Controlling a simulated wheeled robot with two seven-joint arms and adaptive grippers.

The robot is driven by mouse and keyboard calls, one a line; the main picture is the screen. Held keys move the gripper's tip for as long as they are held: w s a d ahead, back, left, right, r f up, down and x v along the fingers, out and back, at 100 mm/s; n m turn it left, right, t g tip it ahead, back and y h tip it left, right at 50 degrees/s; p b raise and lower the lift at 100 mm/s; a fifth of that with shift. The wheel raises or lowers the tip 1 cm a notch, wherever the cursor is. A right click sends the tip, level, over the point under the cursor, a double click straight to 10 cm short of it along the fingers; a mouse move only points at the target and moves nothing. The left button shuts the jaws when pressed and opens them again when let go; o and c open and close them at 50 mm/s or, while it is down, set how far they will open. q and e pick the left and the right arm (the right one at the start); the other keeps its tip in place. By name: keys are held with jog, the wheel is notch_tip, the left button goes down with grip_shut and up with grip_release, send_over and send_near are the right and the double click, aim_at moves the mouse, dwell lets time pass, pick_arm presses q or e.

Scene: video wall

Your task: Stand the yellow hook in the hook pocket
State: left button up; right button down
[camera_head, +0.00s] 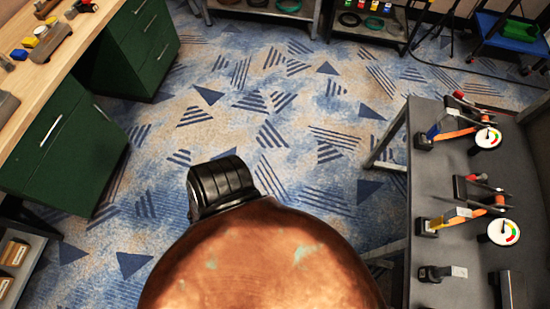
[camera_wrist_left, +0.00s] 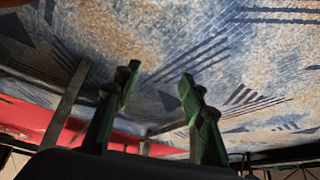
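I cannot make out a yellow hook or a hook pocket for certain. A small yellow piece (camera_head: 30,42) lies on the wooden desk at the upper left of the head view. Another yellow piece (camera_head: 450,216) is part of a device on the grey table at the right. My left gripper (camera_wrist_left: 158,78) shows only in the left wrist view. Its two green fingers are apart with nothing between them, and patterned carpet lies beyond. My right gripper is in neither view.
The wooden desk (camera_head: 70,50) with green drawers (camera_head: 75,140) stands at the left. The grey table (camera_head: 440,185) at the right carries clamp-like devices and round gauges (camera_head: 503,232). Shelves (camera_head: 362,28) stand at the back. Open carpet (camera_head: 255,95) lies between.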

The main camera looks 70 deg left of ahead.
pick_arm(q)
jog(key=s+a+f+g, duration=0.1)
jog(key=s+f, duration=0.3)
jog(key=s, duration=0.9)
jog(key=s+a+f+n+g+y, duration=0.1)
jog(key=s+f+g, duration=0.3)
jog(key=s, duration=1)
jog(key=shift+s+a+f, duration=0.15)
jog(key=shift+a+f, duration=0.05)
jog(key=shift+a, duration=0.45)
jog(key=shift+w+r+p, duration=0.25)
jog(key=shift+r+p, duration=0.3)
jog(key=shift+w+r+p, duration=0.2)
jog(key=shift+r+p, duration=0.35)
jog(key=shift+c, duration=0.6)
